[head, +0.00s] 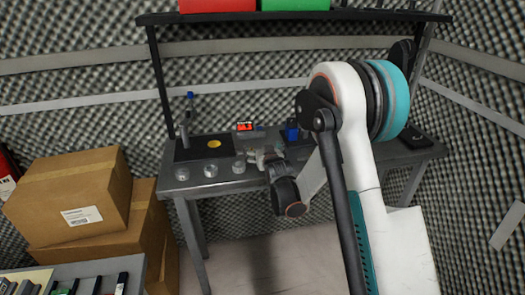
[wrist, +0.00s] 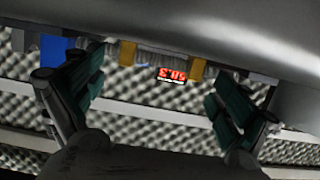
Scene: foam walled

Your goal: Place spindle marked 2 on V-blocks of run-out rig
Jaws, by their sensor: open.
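My gripper (head: 258,158) is over the front part of the workbench in the head view. In the wrist view its two teal-padded fingers (wrist: 152,95) stand wide apart with nothing between the pads. Beyond them are two brass-coloured blocks (wrist: 127,53) (wrist: 197,69) with a grey part between them; I cannot tell if these are the V-blocks. A red lit display (wrist: 171,75) is close by, and a red display also shows on the bench in the head view (head: 245,126). Several round silver pieces, one at the left (head: 182,172), stand along the front edge. No number 2 is readable.
The grey workbench (head: 225,184) carries a dark mat with a yellow disc (head: 214,144), a blue item (head: 291,131) and a dark flat box (head: 415,139). A shelf (head: 340,15) with red and green bins is above. Cardboard boxes (head: 68,195) stand at the left.

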